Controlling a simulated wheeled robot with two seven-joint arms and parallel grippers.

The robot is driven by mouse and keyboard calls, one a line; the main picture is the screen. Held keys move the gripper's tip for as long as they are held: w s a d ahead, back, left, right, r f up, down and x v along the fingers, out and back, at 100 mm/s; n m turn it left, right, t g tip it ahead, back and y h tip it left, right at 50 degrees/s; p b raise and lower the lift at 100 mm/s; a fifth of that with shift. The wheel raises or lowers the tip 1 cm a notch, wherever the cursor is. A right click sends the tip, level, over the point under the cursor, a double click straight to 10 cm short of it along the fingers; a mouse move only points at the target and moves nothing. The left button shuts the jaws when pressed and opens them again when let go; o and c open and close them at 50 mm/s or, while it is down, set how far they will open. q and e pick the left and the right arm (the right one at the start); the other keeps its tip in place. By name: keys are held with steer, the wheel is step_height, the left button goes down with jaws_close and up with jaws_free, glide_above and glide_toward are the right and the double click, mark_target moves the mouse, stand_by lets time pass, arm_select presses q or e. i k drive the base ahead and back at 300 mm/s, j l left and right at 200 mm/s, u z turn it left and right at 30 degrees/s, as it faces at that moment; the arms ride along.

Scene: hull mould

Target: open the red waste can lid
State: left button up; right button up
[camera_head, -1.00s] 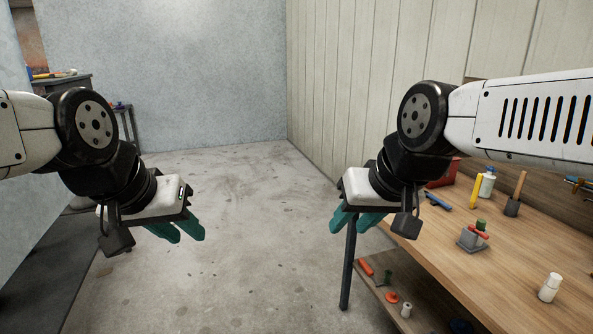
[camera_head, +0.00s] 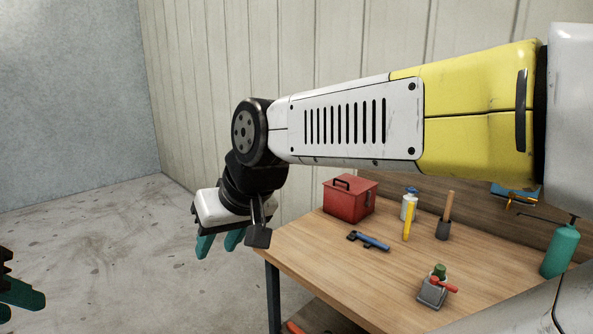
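I see no red waste can in this view. My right gripper (camera_head: 220,243) hangs over the floor just left of the workbench, with its two teal fingers apart and nothing between them. My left gripper (camera_head: 22,296) shows only in part at the lower left edge. Its teal fingertips are over the floor, and the rest is cut off by the frame.
A wooden workbench (camera_head: 325,265) stands at the right against the wall. It carries a red toolbox (camera_head: 347,203), a blue-handled tool (camera_head: 372,241), a white bottle (camera_head: 408,205), a mallet (camera_head: 446,216), a small vise (camera_head: 432,292) and a green bottle (camera_head: 560,252). The concrete floor (camera_head: 110,235) at left is clear.

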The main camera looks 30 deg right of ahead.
mark_target(353, 184)
steer(key=i+z, duration=0.35)
steer(key=i+j+z, duration=0.1)
steer(key=i+z, duration=0.2)
steer(key=i+l+z, duration=0.1)
steer(key=z, duration=0.3)
steer(key=i+z, duration=0.5)
steer(key=z, duration=0.25)
steer(key=i+j+z, duration=0.15)
steer(key=z, duration=0.25)
steer(key=i, duration=0.05)
